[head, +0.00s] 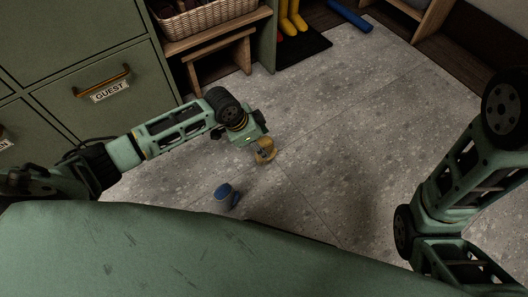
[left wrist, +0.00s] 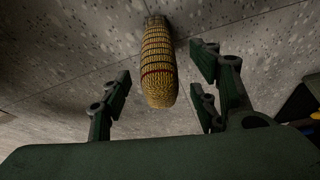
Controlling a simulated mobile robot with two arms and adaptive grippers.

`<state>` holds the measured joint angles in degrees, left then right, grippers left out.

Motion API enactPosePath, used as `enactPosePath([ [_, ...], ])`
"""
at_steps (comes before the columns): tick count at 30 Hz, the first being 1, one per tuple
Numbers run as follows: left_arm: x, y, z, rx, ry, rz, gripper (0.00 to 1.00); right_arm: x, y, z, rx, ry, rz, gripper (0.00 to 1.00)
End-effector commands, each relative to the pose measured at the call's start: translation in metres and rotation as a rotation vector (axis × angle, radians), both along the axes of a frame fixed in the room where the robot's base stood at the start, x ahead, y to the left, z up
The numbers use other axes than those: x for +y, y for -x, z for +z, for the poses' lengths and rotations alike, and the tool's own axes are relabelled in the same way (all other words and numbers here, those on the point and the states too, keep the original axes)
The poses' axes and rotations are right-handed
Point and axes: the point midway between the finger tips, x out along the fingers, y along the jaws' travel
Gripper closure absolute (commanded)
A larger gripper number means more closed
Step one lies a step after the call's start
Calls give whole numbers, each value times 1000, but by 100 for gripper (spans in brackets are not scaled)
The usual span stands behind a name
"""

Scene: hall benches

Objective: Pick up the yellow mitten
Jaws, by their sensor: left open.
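The yellow mitten (head: 266,155) lies on the grey stone floor in the head view, just beyond my left gripper (head: 259,141), which partly covers it. In the left wrist view the mitten (left wrist: 158,62) is a knitted, rounded shape with darker and reddish bands. My left gripper is open and empty. My right gripper is out of view; only links of that arm show at the right.
A blue object, perhaps another mitten (head: 226,196), lies on the floor nearer my body. Green drawers (head: 85,65) stand at the left, with a wooden bench (head: 215,42) holding a wicker basket (head: 205,17). Yellow boots (head: 291,18) stand on a dark mat (head: 303,46). The floor's middle is clear.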

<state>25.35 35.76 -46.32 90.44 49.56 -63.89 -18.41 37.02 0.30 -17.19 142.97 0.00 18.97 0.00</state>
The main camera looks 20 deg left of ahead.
Motion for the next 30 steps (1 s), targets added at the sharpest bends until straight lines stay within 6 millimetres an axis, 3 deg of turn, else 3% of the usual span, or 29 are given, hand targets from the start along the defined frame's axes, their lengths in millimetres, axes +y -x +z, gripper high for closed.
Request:
enactPosePath([
  [2, -5, -3, -12, -2, 1, -1, 44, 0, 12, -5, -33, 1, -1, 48],
  [6, -9, -6, -25, 0, 0, 1, 44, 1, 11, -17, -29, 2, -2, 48],
  [17, -10, -8, -27, 0, 0, 1, 44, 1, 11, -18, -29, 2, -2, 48],
  [30, -10, -7, -27, 0, 0, 1, 82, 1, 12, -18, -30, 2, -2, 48],
])
